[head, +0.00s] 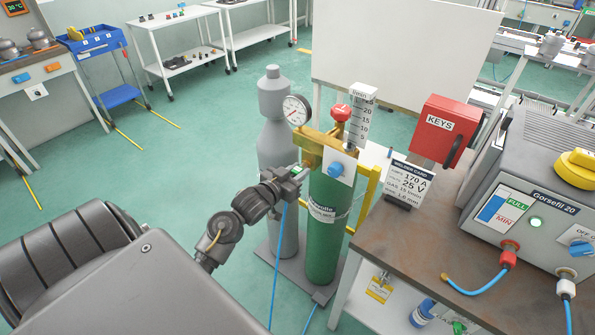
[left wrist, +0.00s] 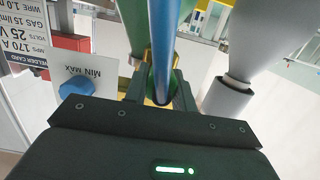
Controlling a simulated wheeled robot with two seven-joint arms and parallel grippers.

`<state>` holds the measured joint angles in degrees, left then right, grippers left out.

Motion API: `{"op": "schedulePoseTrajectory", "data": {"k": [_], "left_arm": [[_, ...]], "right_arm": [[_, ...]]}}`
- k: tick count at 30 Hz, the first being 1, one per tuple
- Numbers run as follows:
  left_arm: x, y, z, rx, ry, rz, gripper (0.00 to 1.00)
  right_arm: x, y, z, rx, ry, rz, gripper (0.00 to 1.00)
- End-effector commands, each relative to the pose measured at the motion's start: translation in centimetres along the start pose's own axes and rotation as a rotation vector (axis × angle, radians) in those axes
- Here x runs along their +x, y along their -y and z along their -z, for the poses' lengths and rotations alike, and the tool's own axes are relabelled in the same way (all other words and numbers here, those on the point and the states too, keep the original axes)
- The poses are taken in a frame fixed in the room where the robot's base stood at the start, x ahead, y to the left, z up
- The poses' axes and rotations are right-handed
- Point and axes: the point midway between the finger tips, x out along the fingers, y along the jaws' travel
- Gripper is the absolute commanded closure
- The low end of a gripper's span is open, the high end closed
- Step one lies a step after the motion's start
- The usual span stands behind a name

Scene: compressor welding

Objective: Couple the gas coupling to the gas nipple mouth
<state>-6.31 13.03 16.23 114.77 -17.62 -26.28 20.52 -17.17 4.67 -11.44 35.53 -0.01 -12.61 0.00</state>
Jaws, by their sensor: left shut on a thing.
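My left gripper (head: 300,171) is at the top of the green gas cylinder (head: 322,235), beside the brass-coloured regulator block (head: 316,145). It is shut on the gas coupling, which is mostly hidden by the fingers. A blue hose (head: 279,250) hangs from it to the floor. In the left wrist view the blue hose (left wrist: 162,40) runs between the fingers of my left gripper (left wrist: 161,88). The nipple mouth is hidden behind or right at the gripper; I cannot tell whether the coupling touches it. My right gripper is not in view.
A pressure gauge (head: 296,110), a red knob (head: 341,112), a flow scale (head: 360,115) and a blue knob (head: 335,169) crowd the regulator. A grey cylinder (head: 277,135) stands to the left. The bench (head: 420,240) with the welder (head: 540,200) is at right.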

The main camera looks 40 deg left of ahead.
Motion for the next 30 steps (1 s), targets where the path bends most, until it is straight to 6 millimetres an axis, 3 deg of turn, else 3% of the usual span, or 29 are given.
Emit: {"op": "schedulePoseTrajectory", "data": {"k": [11, 12, 18, 26, 30], "left_arm": [[0.1, 0.1, 0.0, -0.001, -0.001, 0.002, 1.00], [0.1, 0.1, 0.0, -0.001, -0.001, 0.002, 0.73], [0.1, 0.1, 0.0, 0.000, 0.000, 0.002, 0.49], [0.0, 0.0, 0.0, 0.000, 0.001, 0.001, 0.49], [-1.2, 0.0, -0.2, 0.002, 0.002, 0.001, 0.49]], "right_arm": [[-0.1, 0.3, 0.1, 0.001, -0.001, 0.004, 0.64], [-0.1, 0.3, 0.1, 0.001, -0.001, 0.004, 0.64], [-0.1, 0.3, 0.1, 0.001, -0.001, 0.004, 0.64], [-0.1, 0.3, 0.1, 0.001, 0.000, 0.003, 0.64], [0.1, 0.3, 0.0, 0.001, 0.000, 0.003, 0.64]]}}
